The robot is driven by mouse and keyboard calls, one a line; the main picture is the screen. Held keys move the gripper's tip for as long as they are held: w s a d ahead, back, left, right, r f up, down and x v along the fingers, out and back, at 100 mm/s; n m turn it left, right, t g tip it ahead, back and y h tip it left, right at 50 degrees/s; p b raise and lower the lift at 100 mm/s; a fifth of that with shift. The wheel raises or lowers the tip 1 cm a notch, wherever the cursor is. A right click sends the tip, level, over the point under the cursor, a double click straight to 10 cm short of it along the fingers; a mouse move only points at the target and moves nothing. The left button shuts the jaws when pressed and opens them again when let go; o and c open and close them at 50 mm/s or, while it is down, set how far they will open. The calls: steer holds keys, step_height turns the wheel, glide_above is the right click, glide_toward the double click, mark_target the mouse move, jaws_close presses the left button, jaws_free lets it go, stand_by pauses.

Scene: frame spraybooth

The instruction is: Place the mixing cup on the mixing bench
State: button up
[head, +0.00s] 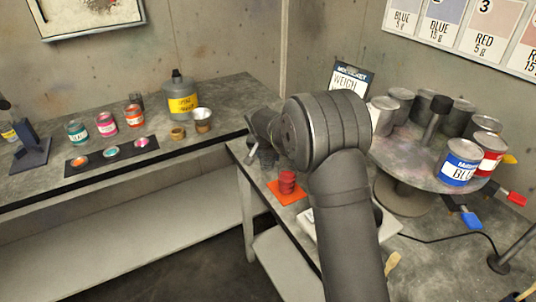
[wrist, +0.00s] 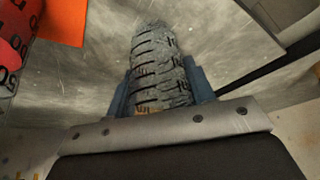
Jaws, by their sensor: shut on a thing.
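In the wrist view my gripper (wrist: 160,82) has its blue fingers shut on a grey, ridged cup with dark measuring marks (wrist: 157,65), which I take to be the mixing cup. A scuffed grey bench top (wrist: 225,35) lies beyond it; I cannot tell whether the cup touches it.
A red marked cup (head: 287,182) stands on an orange mat (head: 292,197), close left of my gripper in the wrist view (wrist: 12,60). A round stand (head: 415,172) holds several paint cans on the right. The left bench (head: 215,145) holds jars, a yellow-labelled bottle and small cups.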

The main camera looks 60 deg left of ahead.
steer(key=o, duration=0.9)
steer(key=shift+f, duration=0.1)
steer(key=shift+o, duration=0.2)
steer(key=v, duration=1.2)
steer(key=x, duration=1.2)
step_height(320, 180, up, 2)
steer(key=shift+r, duration=0.9)
